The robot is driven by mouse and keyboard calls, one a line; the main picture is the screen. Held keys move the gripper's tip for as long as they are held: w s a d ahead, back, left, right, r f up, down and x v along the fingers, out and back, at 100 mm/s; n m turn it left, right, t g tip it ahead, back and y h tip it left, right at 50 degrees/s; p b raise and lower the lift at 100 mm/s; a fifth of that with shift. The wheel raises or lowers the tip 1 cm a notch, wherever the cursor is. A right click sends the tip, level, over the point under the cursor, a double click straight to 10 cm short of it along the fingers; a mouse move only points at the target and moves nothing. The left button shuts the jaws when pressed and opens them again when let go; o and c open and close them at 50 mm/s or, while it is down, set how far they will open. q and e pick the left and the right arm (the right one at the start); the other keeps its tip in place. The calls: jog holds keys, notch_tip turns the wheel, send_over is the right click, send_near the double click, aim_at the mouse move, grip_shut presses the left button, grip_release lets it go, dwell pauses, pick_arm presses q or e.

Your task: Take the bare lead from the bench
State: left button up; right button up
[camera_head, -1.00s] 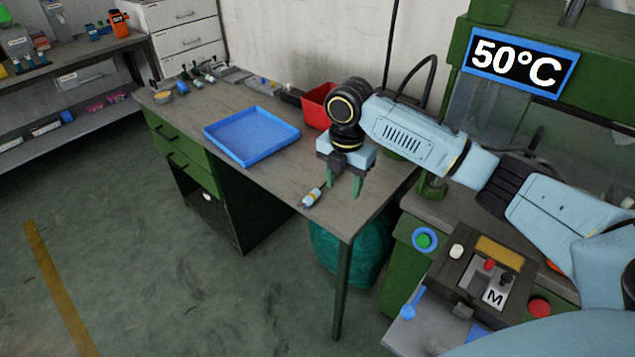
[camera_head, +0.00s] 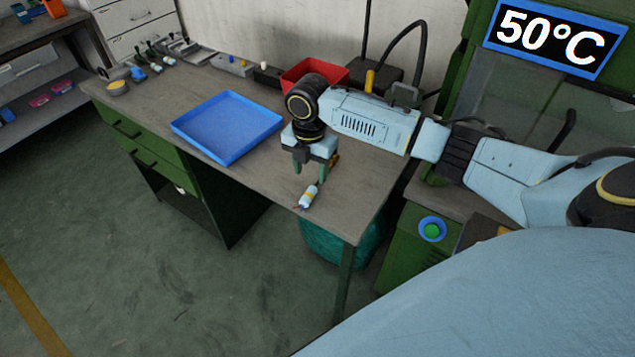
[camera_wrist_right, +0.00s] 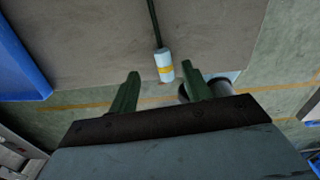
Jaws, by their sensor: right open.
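The lead (camera_head: 309,196) lies near the front edge of the bench (camera_head: 377,192). Its end is a small white and pale-blue piece with a yellow band. In the right wrist view this end (camera_wrist_right: 165,69) shows just beyond the fingertips, roughly between them, with a dark cable running away from it. My right gripper (camera_head: 309,173) is open and empty, pointing down just behind the lead in the head view. The two green fingers also show apart in the right wrist view (camera_wrist_right: 160,73). I cannot tell the exact height of the fingertips above the bench. My left gripper is not in view.
A blue tray (camera_head: 180,128) lies left of my right gripper. A red bin (camera_head: 331,73) stands behind it. Small tools and parts line the back left of the bench. A green machine with a 50°C sign (camera_head: 548,38) stands at the right.

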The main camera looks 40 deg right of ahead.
aim_at(312, 188)
jog(key=shift+f, duration=0.45)
jog(key=f, duration=0.2)
jog(key=f+b, duration=0.1)
jog(key=f, duration=0.1)
jog(key=shift+s+d+f, duration=0.1)
jog(key=shift+s+f, duration=0.1)
jog(key=shift+f, duration=0.3)
jog(key=shift+c, duration=0.7)
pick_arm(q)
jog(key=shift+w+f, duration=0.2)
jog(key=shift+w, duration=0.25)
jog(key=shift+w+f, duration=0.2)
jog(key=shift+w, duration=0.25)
pick_arm(e)
grip_shut()
